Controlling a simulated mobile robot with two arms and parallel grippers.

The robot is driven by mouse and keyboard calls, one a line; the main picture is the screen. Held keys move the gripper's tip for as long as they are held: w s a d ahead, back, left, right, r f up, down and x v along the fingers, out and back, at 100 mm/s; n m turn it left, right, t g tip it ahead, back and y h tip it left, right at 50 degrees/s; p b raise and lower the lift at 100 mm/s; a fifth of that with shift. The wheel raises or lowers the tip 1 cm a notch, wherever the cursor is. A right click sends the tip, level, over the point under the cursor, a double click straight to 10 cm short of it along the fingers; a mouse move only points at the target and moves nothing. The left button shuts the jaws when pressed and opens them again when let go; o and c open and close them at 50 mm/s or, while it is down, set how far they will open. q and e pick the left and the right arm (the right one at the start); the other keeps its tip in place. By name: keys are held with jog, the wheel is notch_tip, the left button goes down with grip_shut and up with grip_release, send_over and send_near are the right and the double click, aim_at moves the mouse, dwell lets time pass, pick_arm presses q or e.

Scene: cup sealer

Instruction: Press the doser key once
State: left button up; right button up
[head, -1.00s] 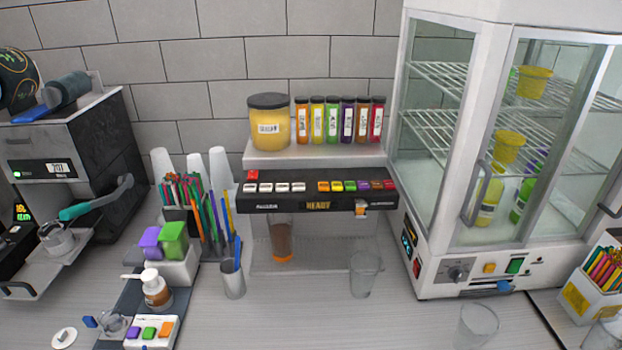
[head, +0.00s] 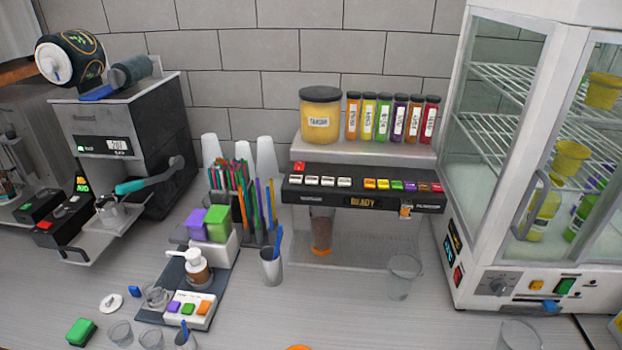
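The dispenser machine (head: 362,187) stands in the middle against the wall. Its dark panel carries a red key (head: 299,166), several white keys (head: 328,181) and a row of coloured keys (head: 403,185); a yellow display reads READY. A brown-filled clear container (head: 321,232) with an orange base hangs under it. A small white pad (head: 190,310) with purple, green and orange keys sits on a dark mat at front left, beside a pump bottle (head: 197,268). I cannot tell which key is labelled as the doser key. Neither gripper is in view.
A clear cup (head: 404,276) stands in front of the dispenser at right. A pen cup (head: 271,266) stands to its left. The counter in front of the dispenser is largely clear.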

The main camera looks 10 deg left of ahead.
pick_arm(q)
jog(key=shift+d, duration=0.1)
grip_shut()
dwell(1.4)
